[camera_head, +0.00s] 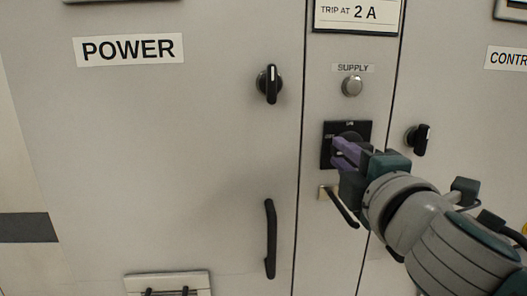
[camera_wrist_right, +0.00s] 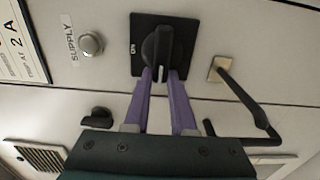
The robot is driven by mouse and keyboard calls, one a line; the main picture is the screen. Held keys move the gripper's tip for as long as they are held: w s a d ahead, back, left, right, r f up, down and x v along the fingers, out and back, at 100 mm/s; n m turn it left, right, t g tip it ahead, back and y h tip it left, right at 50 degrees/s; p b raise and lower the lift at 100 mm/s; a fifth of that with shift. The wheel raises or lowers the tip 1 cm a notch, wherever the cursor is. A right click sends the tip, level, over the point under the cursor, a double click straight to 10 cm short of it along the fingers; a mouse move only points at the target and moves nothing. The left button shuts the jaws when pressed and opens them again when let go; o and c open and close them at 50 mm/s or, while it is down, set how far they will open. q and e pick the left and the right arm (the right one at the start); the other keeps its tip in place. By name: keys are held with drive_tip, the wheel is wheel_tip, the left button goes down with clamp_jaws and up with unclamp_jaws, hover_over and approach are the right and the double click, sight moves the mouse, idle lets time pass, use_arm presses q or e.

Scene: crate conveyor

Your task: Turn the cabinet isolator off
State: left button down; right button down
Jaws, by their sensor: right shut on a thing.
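The isolator is a black square plate (camera_head: 362,127) with a dark rotary handle, on the narrow middle panel below the SUPPLY lamp. In the right wrist view the isolator handle (camera_wrist_right: 161,45) stands upright in the picture, with a white line at its lower end. My right gripper (camera_head: 338,151) comes in from the right with purple fingers at the handle. In the wrist view its fingertips lie on either side of the handle's lower end, shut on it. In the head view the fingers hide much of the handle. My left gripper is out of view.
An L-shaped black lever (camera_wrist_right: 243,92) on a brass plate (camera_head: 323,193) sits just below the isolator, close to my right gripper. The SUPPLY lamp (camera_head: 352,86) is above. Door knobs (camera_head: 269,84) (camera_head: 418,139) flank the panel; a long black handle (camera_head: 270,238) is lower left.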

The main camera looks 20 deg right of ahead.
drive_tip(key=c, duration=0.7)
unclamp_jaws()
drive_tip(key=shift+c, duration=0.2)
drive_tip(key=shift+s, duration=0.1)
drive_tip(key=b+v, duration=0.2)
drive_tip(key=v, duration=0.7)
drive_tip(key=shift+s, duration=0.35)
drive_tip(key=shift+a, duration=0.1)
